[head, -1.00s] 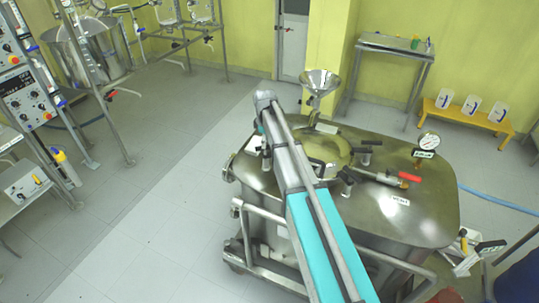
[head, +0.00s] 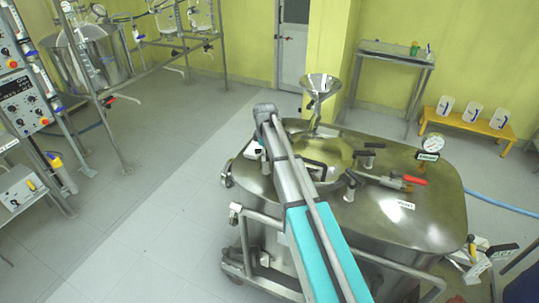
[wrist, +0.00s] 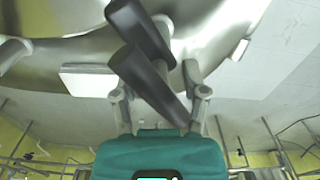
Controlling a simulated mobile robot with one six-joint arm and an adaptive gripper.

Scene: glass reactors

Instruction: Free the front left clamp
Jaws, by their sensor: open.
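In the wrist view, my gripper (wrist: 161,94) is open, one finger on each side of a black clamp handle (wrist: 150,85). The handle runs slanting between the fingers, its lower end close to the palm; I cannot tell whether a finger touches it. A second black bar (wrist: 140,28) lies just beyond it. In the head view, my arm covers the left side of the round hatch lid (head: 325,152) on the steel vessel (head: 400,225), hiding the front left clamp area and most of my gripper. Two other black clamp handles, one far (head: 369,154) and one near (head: 351,182), stand right of the lid.
A steel funnel (head: 321,86) rises behind the hatch. A red-handled valve (head: 412,180) and a pressure gauge (head: 432,144) stand on the right of the vessel top. A side table (head: 395,50) and a yellow bench (head: 470,122) are behind. The floor at left is open.

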